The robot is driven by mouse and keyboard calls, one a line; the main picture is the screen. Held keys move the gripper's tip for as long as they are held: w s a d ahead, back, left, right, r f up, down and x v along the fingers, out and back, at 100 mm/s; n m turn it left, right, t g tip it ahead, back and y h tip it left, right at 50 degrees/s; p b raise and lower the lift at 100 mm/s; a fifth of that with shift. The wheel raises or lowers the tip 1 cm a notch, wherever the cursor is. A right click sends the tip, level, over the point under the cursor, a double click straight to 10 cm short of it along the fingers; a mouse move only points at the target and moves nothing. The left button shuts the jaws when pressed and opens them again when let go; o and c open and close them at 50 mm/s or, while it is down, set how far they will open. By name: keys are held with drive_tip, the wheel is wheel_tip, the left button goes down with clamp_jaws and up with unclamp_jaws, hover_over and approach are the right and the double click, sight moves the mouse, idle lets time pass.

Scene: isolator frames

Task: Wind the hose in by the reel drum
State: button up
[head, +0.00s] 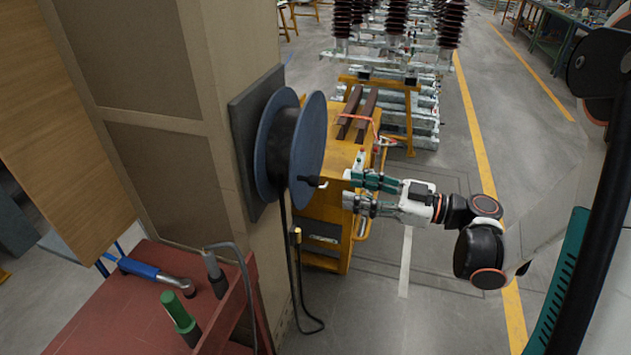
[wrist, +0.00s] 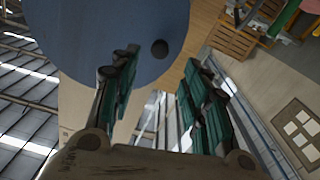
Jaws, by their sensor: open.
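The reel drum (head: 310,138) has two blue discs and is mounted on a dark plate on the side of a beige pillar. A small black handle (head: 314,182) sticks out from its near disc. The dark hose (head: 290,255) hangs below the drum, with a brass-coloured end (head: 297,235), and curls at the floor. My gripper (head: 347,187) is open and empty, its fingers pointing at the handle from the right with a small gap. In the wrist view the blue disc (wrist: 85,30) fills the upper left, and the round black handle end (wrist: 159,48) shows between and beyond the green-padded fingers (wrist: 160,78).
A red bench (head: 120,310) with a blue-handled wrench (head: 155,272) and a green-handled tool (head: 180,315) stands at lower left. A yellow cabinet (head: 325,207) stands behind my gripper. Insulator frames (head: 400,100) stand farther back. The floor on the right is mostly clear.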

sight(314, 180)
drive_tip(key=b+x, duration=0.1)
drive_tip(key=x, duration=0.9)
drive_tip(key=shift+w+a, duration=0.1)
clamp_jaws()
